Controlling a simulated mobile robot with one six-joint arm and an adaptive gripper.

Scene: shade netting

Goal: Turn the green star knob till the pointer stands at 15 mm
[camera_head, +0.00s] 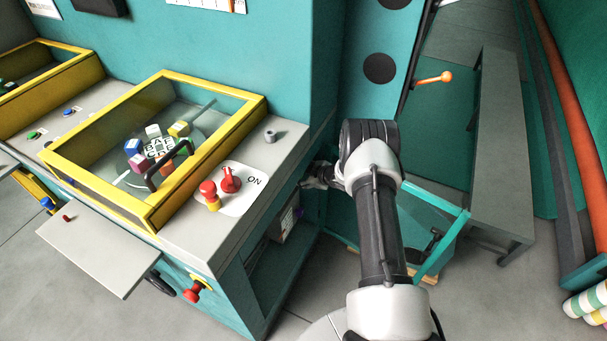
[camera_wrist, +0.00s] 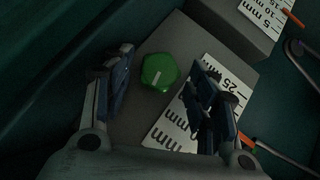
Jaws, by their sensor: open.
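The green star knob (camera_wrist: 158,73) shows in the wrist view on top of a grey block (camera_wrist: 135,125), with a short pale line on its face. A white scale plate (camera_wrist: 168,132) with black ticks, "25" and "mm" lies beside it, partly hidden by my right finger. An orange pointer (camera_wrist: 246,140) shows at the plate's right edge; its reading is hidden. My gripper (camera_wrist: 160,78) is open, one finger on each side of the knob, with gaps visible. In the head view my gripper (camera_head: 318,177) is beside the teal machine; the knob is not visible there.
A second grey block (camera_wrist: 235,25) with its own millimetre scale (camera_wrist: 268,14) and orange pointer (camera_wrist: 292,17) stands at the upper right. A bent metal rod (camera_wrist: 302,62) is beside it. In the head view, the teal cabinet (camera_head: 255,70) and a grey bench (camera_head: 497,150) flank my arm.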

